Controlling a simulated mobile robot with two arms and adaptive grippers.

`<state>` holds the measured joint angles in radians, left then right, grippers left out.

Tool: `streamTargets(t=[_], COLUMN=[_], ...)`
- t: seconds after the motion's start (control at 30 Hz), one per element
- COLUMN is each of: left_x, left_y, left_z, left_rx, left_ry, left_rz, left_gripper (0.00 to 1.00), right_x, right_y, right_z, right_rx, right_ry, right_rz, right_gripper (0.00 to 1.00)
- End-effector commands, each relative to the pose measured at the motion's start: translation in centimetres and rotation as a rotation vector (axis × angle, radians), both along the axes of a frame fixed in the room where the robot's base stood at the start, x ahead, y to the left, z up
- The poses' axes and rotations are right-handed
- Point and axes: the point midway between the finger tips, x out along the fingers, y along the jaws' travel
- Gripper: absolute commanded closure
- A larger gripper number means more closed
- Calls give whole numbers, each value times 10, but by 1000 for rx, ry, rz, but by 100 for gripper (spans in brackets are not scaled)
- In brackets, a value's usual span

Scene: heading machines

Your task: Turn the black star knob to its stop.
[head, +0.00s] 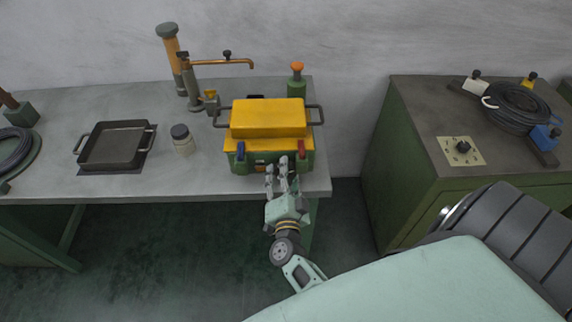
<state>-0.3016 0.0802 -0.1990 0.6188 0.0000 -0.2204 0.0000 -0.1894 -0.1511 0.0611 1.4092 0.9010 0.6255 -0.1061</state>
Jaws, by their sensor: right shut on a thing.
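A black knob (463,147) that looks like the star knob sits on a cream plate with dark marks (447,157), on top of the right-hand cabinet. It stands well to the right of my right gripper, and nothing touches it. My right gripper (284,170) is at the front of a green and yellow box (268,118), close to its red latch (301,150). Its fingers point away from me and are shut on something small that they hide. I cannot make out what it is. My left gripper is not in view.
The left bench (60,185) carries a dark pan (114,148), a jar (182,140), a stand with a brass arm (220,63) and a green bottle (297,82). A gap separates it from the cabinet (400,130). A black cable coil (515,108) lies behind the knob.

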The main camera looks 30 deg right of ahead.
Motion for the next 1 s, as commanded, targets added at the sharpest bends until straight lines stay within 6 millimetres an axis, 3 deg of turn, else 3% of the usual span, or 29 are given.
streamTargets(t=[0.37, 0.9, 0.93, 1.0], left_x=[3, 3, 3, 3], left_y=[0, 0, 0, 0], left_z=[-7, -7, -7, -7], left_rx=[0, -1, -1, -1], left_ry=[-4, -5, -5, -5], left_rz=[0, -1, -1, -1], left_gripper=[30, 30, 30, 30], right_x=[0, 0, 0, 0], right_y=[-4, -4, -4, -3], right_z=[1, 1, 1, 1], right_rx=[139, 161, 161, 161], right_ry=[-92, -103, -103, -103], right_rz=[-7, -7, -7, -7], right_gripper=[74, 74, 45, 39])
